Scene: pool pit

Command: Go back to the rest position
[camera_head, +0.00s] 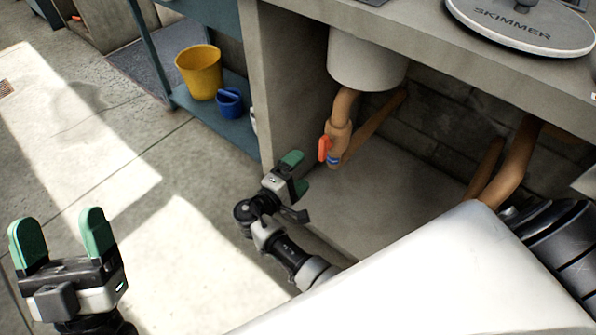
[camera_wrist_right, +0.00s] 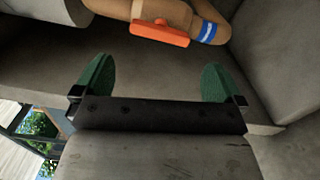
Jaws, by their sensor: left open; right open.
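My left gripper (camera_head: 64,238) is at the lower left of the head view, over the sunlit floor. Its two green fingers point up and stand apart, with nothing between them. My right gripper (camera_head: 299,173) is near the middle, in front of the open bay under the counter. Its green fingers are apart and empty in the right wrist view (camera_wrist_right: 155,85). A tan pipe with an orange valve handle (camera_head: 324,148) and a blue band hangs just right of and above it. The orange handle (camera_wrist_right: 160,33) shows beyond the fingertips in the wrist view, apart from them.
The concrete counter (camera_head: 420,45) carries a round skimmer lid (camera_head: 525,22). A grey-white basin (camera_head: 366,62) hangs below it. Another tan pipe (camera_head: 513,165) is at right. A yellow bucket (camera_head: 200,72) and a blue bucket (camera_head: 229,102) sit on a low shelf. The floor at left is clear.

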